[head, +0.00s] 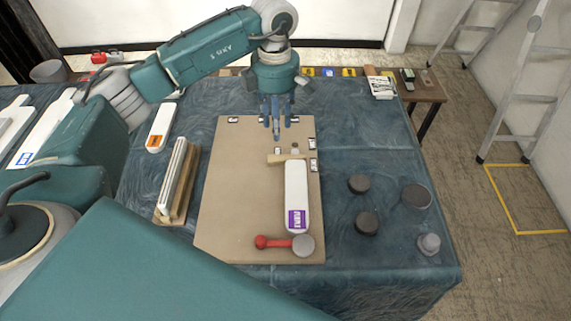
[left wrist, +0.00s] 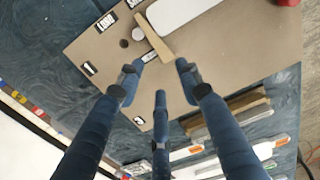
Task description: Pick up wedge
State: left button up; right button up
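The wedge (head: 280,158) is a small pale wooden piece lying on the tan board (head: 235,180), at the far end of a white bar with a purple label (head: 296,190). In the left wrist view the wedge (left wrist: 152,38) is a thin wooden strip against the end of the white bar (left wrist: 185,12). My left gripper (head: 276,128) points down over the board, beyond the wedge in the head view. In the left wrist view its three blue fingers (left wrist: 160,72) are spread with nothing between them, and the wedge is ahead of the fingertips. My right gripper is not in view.
Dark round pieces (head: 366,222) stand on the blue cloth to the right. A wooden rack with white slats (head: 177,185) stands left of the board. The board's left half is clear.

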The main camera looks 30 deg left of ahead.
pick_arm(q)
jog(key=f, duration=0.1)
send_over(278, 156)
notch_tip(278, 156, down, 5)
jog(key=shift+f, duration=0.1)
jog(key=shift+f+p, duration=0.35)
jog(key=shift+f, duration=0.2)
notch_tip(278, 156, down, 4)
jog(key=shift+f+p, duration=0.2)
jog(key=shift+p, duration=0.7)
jog(key=shift+f, duration=0.25)
jog(key=c, duration=0.6)
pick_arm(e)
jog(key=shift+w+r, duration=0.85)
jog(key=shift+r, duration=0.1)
